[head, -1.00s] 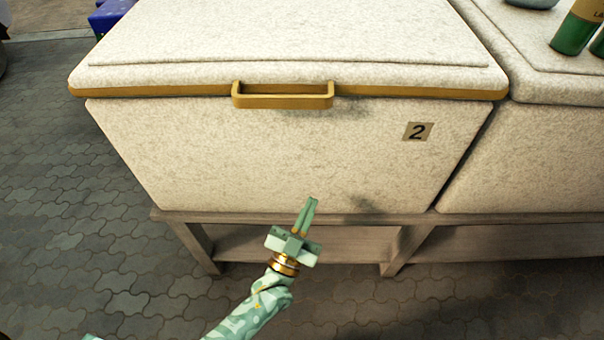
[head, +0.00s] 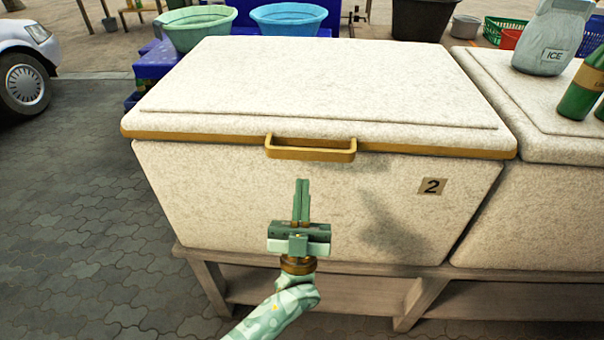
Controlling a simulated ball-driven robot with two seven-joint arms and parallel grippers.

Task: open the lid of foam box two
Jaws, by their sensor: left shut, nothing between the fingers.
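Foam box two (head: 220,190) is a large white speckled box with a "2" label (head: 432,186) on its front. Its lid (head: 320,85) is down on the box, with a mustard-yellow edge strip. A yellow handle (head: 310,154) sticks out from the middle of the lid's front edge. My left gripper (head: 301,183) is green, shut and empty. It is in front of the box, with its fingertips pointing up, just below the handle in the picture and apart from it. My right gripper is out of view.
A second foam box (head: 540,200) stands close on the right, with an ice bag (head: 552,38) and green bottles (head: 583,88) on its lid. Basins (head: 200,28) stand behind on blue crates. A wooden stand (head: 330,290) bears the boxes. Paving (head: 70,210) at left is clear.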

